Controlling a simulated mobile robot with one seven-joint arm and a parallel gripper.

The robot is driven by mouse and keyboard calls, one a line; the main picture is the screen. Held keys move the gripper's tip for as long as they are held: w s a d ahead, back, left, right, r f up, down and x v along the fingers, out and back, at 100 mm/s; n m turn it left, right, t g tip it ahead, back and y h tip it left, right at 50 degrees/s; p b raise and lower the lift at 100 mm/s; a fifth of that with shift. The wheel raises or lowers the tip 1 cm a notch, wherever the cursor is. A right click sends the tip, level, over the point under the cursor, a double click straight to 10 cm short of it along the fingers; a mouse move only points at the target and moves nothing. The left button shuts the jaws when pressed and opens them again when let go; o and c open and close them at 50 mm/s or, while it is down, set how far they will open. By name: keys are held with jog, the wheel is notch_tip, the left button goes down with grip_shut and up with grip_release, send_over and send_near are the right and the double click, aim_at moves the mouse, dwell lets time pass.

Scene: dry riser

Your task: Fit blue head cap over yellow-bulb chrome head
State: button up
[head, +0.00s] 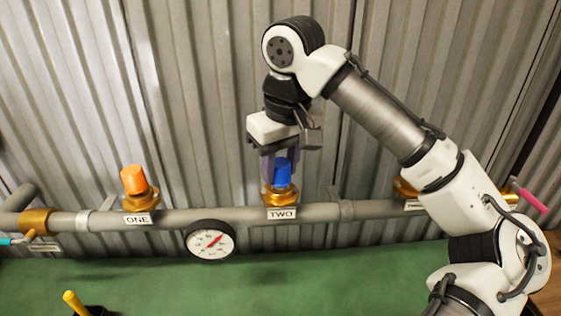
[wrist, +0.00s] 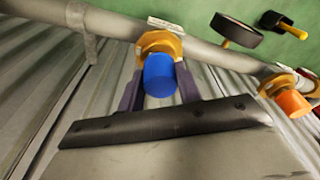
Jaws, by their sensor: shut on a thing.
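The blue head cap (head: 282,173) is upright on the brass fitting (head: 281,194) above the label TWO. It also shows in the wrist view (wrist: 160,75), between the two purple-grey fingers. My gripper (head: 280,170) points down from above and is shut on the blue cap. The cap's lower edge meets or sits just inside the brass collar; I cannot tell how deep it is seated. No chrome head or yellow bulb is visible; whatever is under the cap is hidden.
A grey pipe (head: 172,216) runs across the corrugated wall. An orange cap (head: 133,179) stands on the fitting labelled ONE. A pressure gauge (head: 210,241) hangs below the pipe. My arm partly hides another brass fitting at the right. A yellow-handled item (head: 76,303) stands front left.

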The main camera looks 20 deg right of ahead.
jog(key=shift+f, duration=0.2)
jog(key=o, duration=1)
jog(key=r, duration=0.4)
jog(key=s+r, duration=0.1)
jog(key=r, duration=0.4)
jog(key=s+r, duration=0.1)
jog(key=r, duration=0.3)
jog(key=shift+d+r, duration=0.3)
jog(key=shift+r, duration=0.1)
